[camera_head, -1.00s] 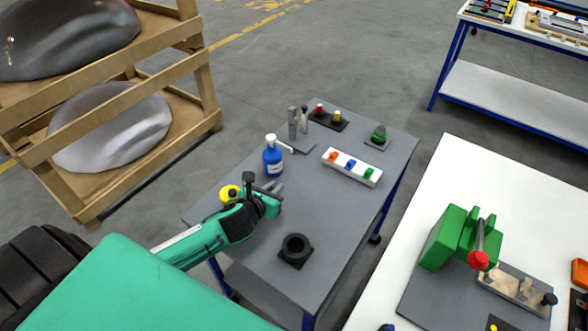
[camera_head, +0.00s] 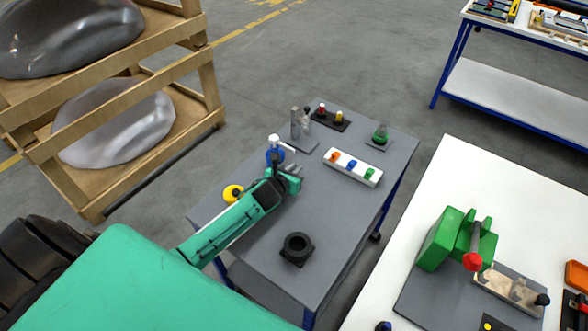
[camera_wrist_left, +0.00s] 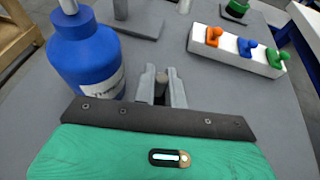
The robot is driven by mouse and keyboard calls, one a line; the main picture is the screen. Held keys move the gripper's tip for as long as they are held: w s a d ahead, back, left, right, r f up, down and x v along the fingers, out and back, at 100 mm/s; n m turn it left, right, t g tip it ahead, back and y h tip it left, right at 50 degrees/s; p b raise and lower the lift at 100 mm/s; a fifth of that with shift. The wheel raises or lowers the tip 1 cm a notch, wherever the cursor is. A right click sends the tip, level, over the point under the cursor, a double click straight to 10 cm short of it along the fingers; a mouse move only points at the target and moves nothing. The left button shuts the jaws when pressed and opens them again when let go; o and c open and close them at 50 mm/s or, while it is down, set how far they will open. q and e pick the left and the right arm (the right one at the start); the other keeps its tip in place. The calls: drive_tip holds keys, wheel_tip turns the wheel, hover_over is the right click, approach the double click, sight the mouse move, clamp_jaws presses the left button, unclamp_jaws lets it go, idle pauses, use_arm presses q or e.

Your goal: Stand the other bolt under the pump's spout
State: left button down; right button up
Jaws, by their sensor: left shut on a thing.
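The pump is a blue bottle (camera_head: 275,158) with a white top and a spout pointing right. It stands upright near the table's left edge, and its labelled body (camera_wrist_left: 85,50) is large at the left of the left wrist view. My left gripper (camera_head: 291,178) is just in front and right of the bottle, low over the table. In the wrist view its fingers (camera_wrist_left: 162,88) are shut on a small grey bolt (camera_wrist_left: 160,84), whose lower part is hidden. I cannot make out a second bolt. My right gripper is not in view.
Behind the bottle is a grey plate with upright posts (camera_head: 296,122). A white block with coloured clips (camera_head: 352,167) lies to the right. A black ring block (camera_head: 297,249) and a yellow round thing (camera_head: 232,193) are nearer. The table's middle is clear.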

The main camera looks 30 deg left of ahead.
use_arm(q)
drive_tip(key=shift+f, duration=0.2)
drive_tip(key=c, duration=1.5)
unclamp_jaws()
drive_tip(key=shift+o, duration=0.2)
drive_tip(key=shift+r, duration=0.15)
drive_tip(key=shift+s, duration=0.25)
drive_tip(key=b+v, duration=0.1)
drive_tip(key=v, duration=1)
drive_tip(key=shift+s+r, duration=0.15)
drive_tip(key=shift+s, duration=0.1)
